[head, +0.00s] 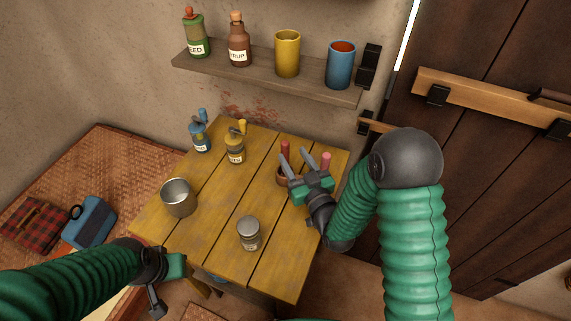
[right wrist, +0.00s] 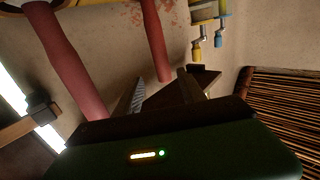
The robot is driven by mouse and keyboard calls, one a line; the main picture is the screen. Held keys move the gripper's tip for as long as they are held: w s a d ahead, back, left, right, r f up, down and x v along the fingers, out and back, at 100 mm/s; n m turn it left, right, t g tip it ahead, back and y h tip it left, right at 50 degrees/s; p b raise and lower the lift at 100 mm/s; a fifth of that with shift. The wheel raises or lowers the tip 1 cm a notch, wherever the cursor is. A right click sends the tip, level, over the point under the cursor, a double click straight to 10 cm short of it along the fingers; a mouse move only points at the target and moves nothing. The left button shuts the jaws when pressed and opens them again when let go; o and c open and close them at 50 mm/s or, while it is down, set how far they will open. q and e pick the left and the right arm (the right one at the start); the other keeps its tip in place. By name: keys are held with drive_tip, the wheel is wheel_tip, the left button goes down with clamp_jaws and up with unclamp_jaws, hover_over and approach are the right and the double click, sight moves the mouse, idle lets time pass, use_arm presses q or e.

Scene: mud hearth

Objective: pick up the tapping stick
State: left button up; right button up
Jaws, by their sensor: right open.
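Two reddish sticks stand upright at the right back of the yellow plank table (head: 205,238). One is a darker red stick (head: 285,148) rising by a small brown pot (head: 282,178), the other a pinker stick (head: 326,159). I cannot tell which is the tapping stick. My right gripper (head: 296,158) is open and reaches in between them, hiding their lower parts. The right wrist view shows a near thick stick (right wrist: 72,58) and a thinner-looking stick (right wrist: 155,42) beyond the open fingers (right wrist: 163,88); neither appears held. My left gripper (head: 168,282) is by the table's front left edge, its jaw opening unclear.
A wall shelf (head: 265,80) with bottles and cups hangs above. A wooden door (head: 480,170) is at right.

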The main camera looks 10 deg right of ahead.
drive_tip(key=w+a, duration=0.2)
drive_tip(key=w, duration=0.6)
drive_tip(key=shift+f+p, duration=0.2)
drive_tip(key=shift+p, duration=0.25)
drive_tip(key=c, duration=0.4)
drive_tip(key=shift+a, duration=0.15)
clamp_jaws()
